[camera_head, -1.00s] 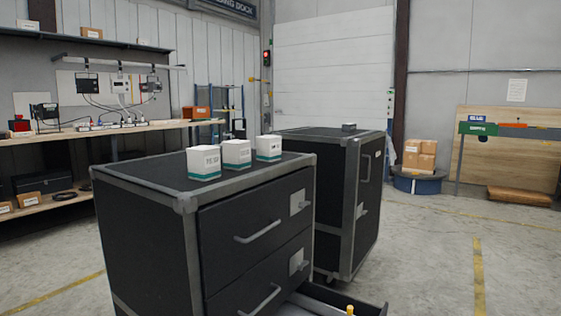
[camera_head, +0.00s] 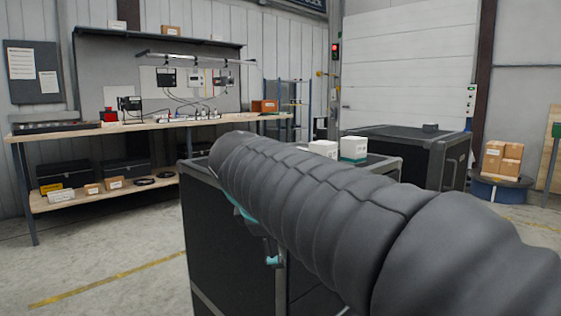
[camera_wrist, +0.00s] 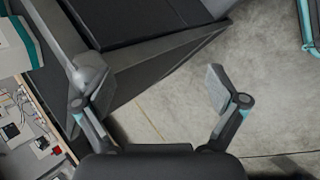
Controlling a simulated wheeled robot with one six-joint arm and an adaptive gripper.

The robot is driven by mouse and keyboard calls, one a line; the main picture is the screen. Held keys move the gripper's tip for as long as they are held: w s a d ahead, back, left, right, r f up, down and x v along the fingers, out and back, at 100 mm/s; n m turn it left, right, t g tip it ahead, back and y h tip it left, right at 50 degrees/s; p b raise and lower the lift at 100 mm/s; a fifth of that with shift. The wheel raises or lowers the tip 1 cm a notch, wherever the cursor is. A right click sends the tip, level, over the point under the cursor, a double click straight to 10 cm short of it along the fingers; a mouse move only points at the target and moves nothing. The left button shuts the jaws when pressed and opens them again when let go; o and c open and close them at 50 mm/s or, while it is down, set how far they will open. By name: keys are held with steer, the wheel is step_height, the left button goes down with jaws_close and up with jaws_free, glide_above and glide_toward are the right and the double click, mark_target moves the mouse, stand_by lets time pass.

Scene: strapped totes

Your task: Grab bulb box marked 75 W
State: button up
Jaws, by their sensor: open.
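Two white bulb boxes with teal bands show on the black cabinet top in the head view: one at left (camera_head: 323,149) and one at right (camera_head: 354,149). My arm covers most of the cabinet top, and the third box is not visible there. Their watt marks are too small to read. In the wrist view, part of a white box with a teal band (camera_wrist: 12,52) shows at the upper left edge, left of my gripper (camera_wrist: 152,88). My gripper is open and empty, its fingers wide apart beside the cabinet corner, with floor showing between them.
The black cabinet (camera_head: 222,250) stands in front, with a second black cabinet (camera_head: 400,143) behind it. A workbench (camera_head: 60,131) with devices stands at left. Cartons (camera_head: 503,157) are stacked at right. The floor at lower left is clear.

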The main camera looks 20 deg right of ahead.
steer(key=w+d+r+n+h, duration=0.1)
steer(key=w+r+n+h, duration=0.75)
steer(key=w+r, duration=0.8)
steer(key=shift+n+y, duration=0.75)
steer(key=shift+n, duration=0.1)
steer(key=x, duration=0.9)
steer(key=shift+w+a+f, duration=0.15)
steer(key=shift+a+f, duration=0.05)
steer(key=shift+f, duration=0.05)
steer(key=shift+x, duration=2.65)
steer(key=shift+s+d+r, duration=0.15)
steer(key=shift+s+r, duration=0.05)
steer(key=shift+s, duration=0.05)
steer(key=c, duration=1.3)
